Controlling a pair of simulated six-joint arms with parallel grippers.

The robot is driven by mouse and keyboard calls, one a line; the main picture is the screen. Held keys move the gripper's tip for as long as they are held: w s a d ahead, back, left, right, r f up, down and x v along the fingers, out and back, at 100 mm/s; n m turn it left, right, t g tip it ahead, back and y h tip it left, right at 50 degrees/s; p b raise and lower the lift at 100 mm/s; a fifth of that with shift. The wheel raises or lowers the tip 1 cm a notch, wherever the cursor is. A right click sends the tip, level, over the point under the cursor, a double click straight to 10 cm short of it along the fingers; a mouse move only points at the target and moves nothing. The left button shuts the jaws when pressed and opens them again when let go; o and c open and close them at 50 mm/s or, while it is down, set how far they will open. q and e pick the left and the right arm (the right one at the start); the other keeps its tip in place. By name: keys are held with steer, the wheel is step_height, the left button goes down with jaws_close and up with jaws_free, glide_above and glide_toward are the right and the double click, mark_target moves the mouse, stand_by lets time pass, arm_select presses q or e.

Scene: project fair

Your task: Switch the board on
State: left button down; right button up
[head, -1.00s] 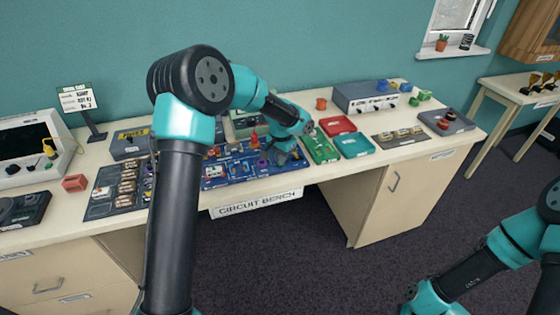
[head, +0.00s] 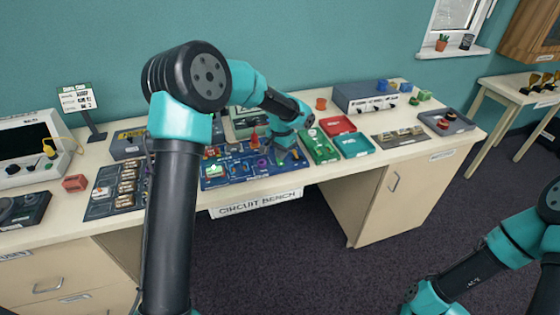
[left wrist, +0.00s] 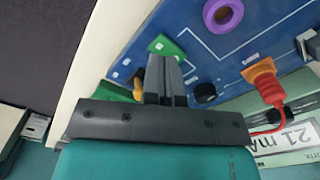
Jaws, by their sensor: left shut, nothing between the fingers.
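The blue circuit board (head: 235,176) lies on the bench, with coloured parts on it. It also fills much of the left wrist view (left wrist: 205,25). My left gripper (head: 289,156) is shut and empty, low over the board's right end. In the left wrist view its closed fingers (left wrist: 163,72) are beside a green part with an orange-yellow lever (left wrist: 139,80); I cannot tell whether they touch it. Another green block (left wrist: 165,44) is just beyond the fingertips. A pale green bright part (head: 214,169) shows at the board's left. My right gripper is out of view.
A meter display (left wrist: 283,139) reads "21 mA", beside a red plug (left wrist: 270,92) with a cable. Green and red trays (head: 337,125) stand close right of my left gripper. A grey box (head: 368,97) is behind them.

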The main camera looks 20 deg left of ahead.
mark_target(281, 163)
arm_select(q)
steer(key=shift+r, duration=2.25)
steer(key=shift+f, duration=0.1)
